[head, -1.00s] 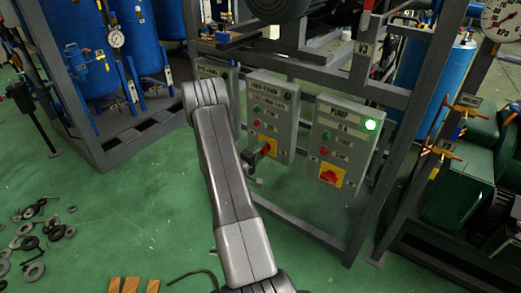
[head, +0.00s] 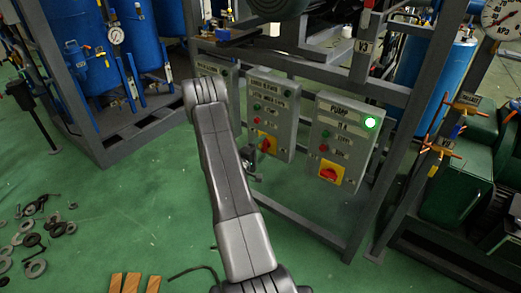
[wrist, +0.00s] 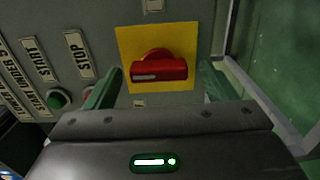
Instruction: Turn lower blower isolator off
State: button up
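The isolator is a red rotary knob on a yellow square plate (head: 267,143) low on the middle grey control box. In the wrist view its red knob (wrist: 158,68) lies lengthwise across the picture. My gripper (head: 251,166), small and partly hidden by my arm in the head view, is just left of and below the isolator. In the wrist view the green fingers of my gripper (wrist: 162,75) are spread, one to each side of the knob. They look empty and apart from it. A green button (wrist: 57,99) shows left of the fingers; a red one is partly hidden.
The pump box (head: 341,143), with a lit green lamp and its own red isolator (head: 329,174), hangs close on the right. Another grey box (head: 214,80) is partly behind my arm. Steel frame posts stand around; loose rings (head: 33,233) lie on the green floor.

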jog(key=v, duration=1.3)
jog(key=shift+s+a+p, duration=0.25)
jog(key=shift+s+p, duration=0.1)
jog(key=shift+p, duration=0.1)
jog(key=shift+w, duration=0.1)
jog(key=b+x, duration=0.1)
jog(key=x, duration=1.2)
jog(key=shift+w+d, duration=0.3)
